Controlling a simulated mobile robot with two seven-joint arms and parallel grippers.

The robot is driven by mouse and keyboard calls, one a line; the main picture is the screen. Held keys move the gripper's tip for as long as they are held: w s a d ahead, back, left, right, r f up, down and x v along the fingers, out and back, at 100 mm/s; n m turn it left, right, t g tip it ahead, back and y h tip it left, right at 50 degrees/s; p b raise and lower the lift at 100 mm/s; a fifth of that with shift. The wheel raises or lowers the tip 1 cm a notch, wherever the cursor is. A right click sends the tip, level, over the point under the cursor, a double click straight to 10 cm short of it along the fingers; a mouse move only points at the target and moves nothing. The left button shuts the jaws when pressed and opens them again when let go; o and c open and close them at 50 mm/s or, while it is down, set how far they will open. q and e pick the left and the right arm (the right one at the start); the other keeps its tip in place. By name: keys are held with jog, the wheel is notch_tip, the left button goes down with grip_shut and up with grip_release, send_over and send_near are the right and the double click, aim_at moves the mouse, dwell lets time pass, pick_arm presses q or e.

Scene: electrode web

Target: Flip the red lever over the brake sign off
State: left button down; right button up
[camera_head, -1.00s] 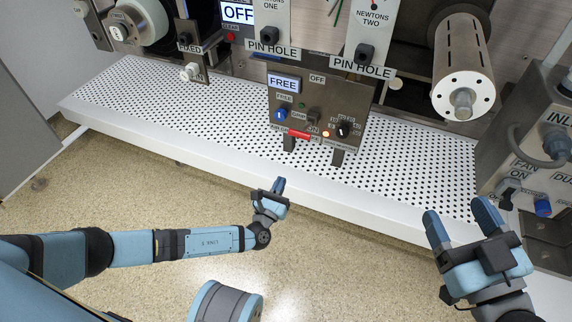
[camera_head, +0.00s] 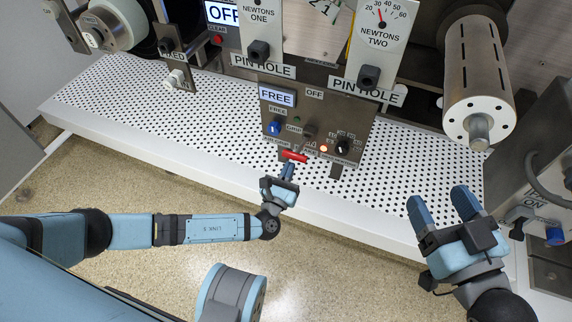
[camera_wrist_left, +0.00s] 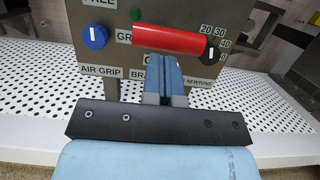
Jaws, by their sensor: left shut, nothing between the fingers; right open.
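The red lever (camera_head: 294,156) sticks out from the front of the control box (camera_head: 330,112). In the left wrist view the red lever (camera_wrist_left: 170,39) lies nearly level across the panel, above a partly hidden label starting "BR" (camera_wrist_left: 137,74). My left gripper (camera_head: 288,170) is shut and empty, with its tips just below the lever; it also shows in the left wrist view (camera_wrist_left: 163,66), where its tips appear right under the lever's middle. I cannot tell if they touch. My right gripper (camera_head: 440,203) is open and empty, over the right front of the perforated shelf.
A blue knob (camera_head: 275,127) and a black dial (camera_head: 342,146) flank the lever on the box. The white perforated shelf (camera_head: 210,110) runs underneath.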

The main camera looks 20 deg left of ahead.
jog(key=shift+w+a+f, duration=0.1)
jog(key=shift+a+f, duration=0.1)
jog(key=shift+f, duration=0.1)
